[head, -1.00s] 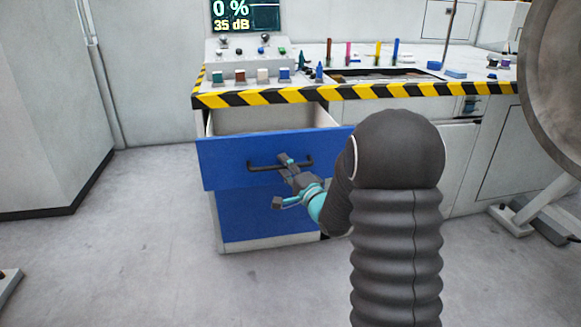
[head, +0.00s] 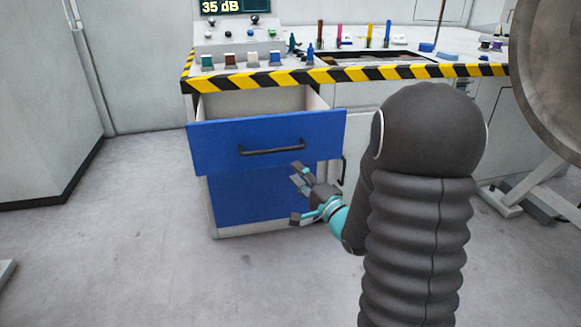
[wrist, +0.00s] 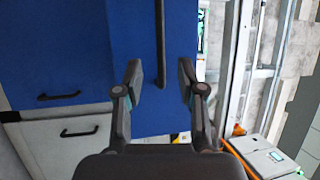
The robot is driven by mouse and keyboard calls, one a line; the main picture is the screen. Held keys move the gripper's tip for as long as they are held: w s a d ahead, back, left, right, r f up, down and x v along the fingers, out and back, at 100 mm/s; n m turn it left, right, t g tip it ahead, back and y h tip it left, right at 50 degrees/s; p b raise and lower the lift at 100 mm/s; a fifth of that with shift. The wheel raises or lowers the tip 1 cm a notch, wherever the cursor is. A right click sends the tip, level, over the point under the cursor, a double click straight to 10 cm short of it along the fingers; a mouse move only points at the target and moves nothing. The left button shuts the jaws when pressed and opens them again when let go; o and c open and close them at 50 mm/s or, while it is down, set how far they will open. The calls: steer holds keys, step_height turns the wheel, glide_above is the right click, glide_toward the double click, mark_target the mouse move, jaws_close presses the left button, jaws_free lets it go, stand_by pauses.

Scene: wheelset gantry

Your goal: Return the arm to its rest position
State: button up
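My gripper (head: 300,197) is in front of the open blue drawer (head: 225,150), a little below and right of its dark handle (head: 272,148). In the head view the gripper is clear of the handle. In the wrist view the two fingers of my gripper (wrist: 160,80) are spread with nothing held. The handle (wrist: 160,40) shows there as an upright dark bar, in line with the gap between the fingers. My dark ribbed arm fills the right middle of the head view and hides part of the cabinet.
The drawer sticks out from under a control desk with a yellow-black striped edge (head: 260,80). A lower blue front (head: 250,198) is shut. A large grey wheel (head: 550,70) stands at the right. The floor (head: 120,240) at the left is clear.

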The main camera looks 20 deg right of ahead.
steer(key=shift+s+d+f, duration=0.1)
steer(key=shift+s, duration=0.15)
stand_by(0.3)
